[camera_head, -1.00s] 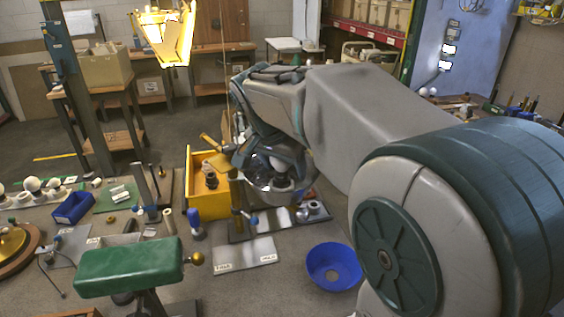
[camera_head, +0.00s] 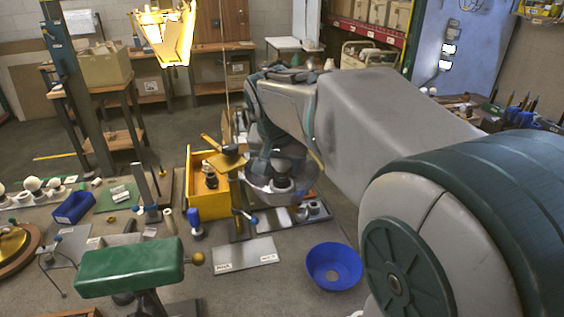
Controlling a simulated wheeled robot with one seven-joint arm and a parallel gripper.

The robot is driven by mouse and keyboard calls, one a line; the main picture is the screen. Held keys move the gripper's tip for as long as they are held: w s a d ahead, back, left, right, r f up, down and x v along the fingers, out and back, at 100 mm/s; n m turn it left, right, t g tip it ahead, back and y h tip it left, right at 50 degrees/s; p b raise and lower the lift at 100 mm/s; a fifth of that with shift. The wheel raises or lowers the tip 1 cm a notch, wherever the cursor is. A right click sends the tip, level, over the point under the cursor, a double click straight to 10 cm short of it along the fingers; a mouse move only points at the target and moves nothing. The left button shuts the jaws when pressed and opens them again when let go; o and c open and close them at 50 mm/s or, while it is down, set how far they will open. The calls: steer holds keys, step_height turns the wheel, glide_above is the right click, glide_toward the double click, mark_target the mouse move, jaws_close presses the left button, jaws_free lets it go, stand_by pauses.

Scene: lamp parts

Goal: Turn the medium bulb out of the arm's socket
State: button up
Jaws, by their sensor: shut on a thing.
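My gripper (camera_head: 281,181) is at the end of my arm, right of the yellow bin and above the dark board. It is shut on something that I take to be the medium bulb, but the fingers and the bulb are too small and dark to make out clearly. The yellow lamp arm (camera_head: 211,142) rises above the yellow bin, with a dark round end (camera_head: 231,151) that looks like its socket, left of my wrist. I cannot tell whether the bulb touches the socket.
The yellow bin (camera_head: 206,203) holds dark parts. White bulbs (camera_head: 33,184) stand in a rack at far left.

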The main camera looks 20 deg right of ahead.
steer(key=shift+n+t+y+p, duration=0.35)
steer(key=shift+n+y, duration=0.25)
steer(key=shift+n, duration=1)
steer(key=shift+a, duration=0.1)
steer(key=shift+r+n+y, duration=0.1)
steer(key=shift+n+y, duration=0.2)
steer(key=shift+n, duration=0.3)
steer(key=n+y, duration=0.1)
steer(key=n, duration=0.2)
steer(key=shift+a, duration=0.1)
steer(key=shift+a+n+y, duration=0.1)
steer(key=shift+n+y, duration=0.6)
steer(key=shift+n, duration=0.7)
steer(key=shift+n+g+y+b, duration=0.35)
steer(key=shift+n+g, duration=0.1)
steer(key=shift+n, duration=0.35)
steer(key=n+g+y+b, duration=0.1)
steer(key=n, duration=0.2)
steer(key=shift+s+a+n, duration=0.1)
steer(key=shift+a+n, duration=0.05)
steer(key=shift+n, duration=0.95)
